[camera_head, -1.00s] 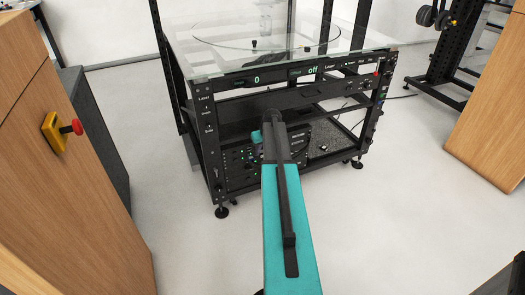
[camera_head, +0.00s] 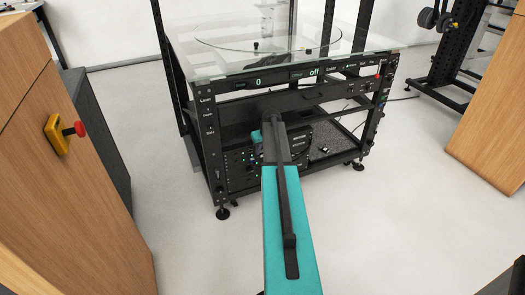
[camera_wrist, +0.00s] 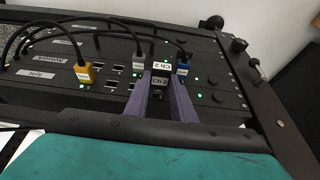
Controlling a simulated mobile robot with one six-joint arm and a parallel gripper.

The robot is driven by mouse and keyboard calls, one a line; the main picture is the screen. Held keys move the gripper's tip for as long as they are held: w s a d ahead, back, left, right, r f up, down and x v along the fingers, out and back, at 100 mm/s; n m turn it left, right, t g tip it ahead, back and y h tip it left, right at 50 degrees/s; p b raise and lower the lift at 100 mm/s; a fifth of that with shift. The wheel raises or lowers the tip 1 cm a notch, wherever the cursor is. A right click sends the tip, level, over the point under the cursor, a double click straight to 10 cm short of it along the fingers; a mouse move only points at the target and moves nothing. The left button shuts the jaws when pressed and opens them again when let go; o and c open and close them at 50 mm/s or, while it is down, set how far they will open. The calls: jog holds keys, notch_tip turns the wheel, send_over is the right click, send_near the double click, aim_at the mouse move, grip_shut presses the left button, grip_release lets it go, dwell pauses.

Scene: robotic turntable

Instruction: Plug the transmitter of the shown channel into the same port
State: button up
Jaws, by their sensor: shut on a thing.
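I cannot tell how deep the plug sits in a port. A yellow plug (camera_wrist: 83,73) is to the left and a blue plug (camera_wrist: 181,68) is just right of the held one, both with black cables.
The turntable rack (camera_head: 215,165) has a glass top (camera_head: 215,62) and a front display (camera_head: 258,82) reading "0" and "off". Wooden cabinets flank it, the left one with a red-knobbed yellow switch (camera_head: 57,132). The white floor before the rack is clear.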

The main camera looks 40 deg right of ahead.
jog(key=shift+w+d, duration=0.15)
jog(key=shift+w, duration=0.25)
jog(key=o, duration=1.1)
jog(key=p+v, duration=0.3)
jog(key=v, duration=1.1)
jog(key=shift+w, duration=0.1)
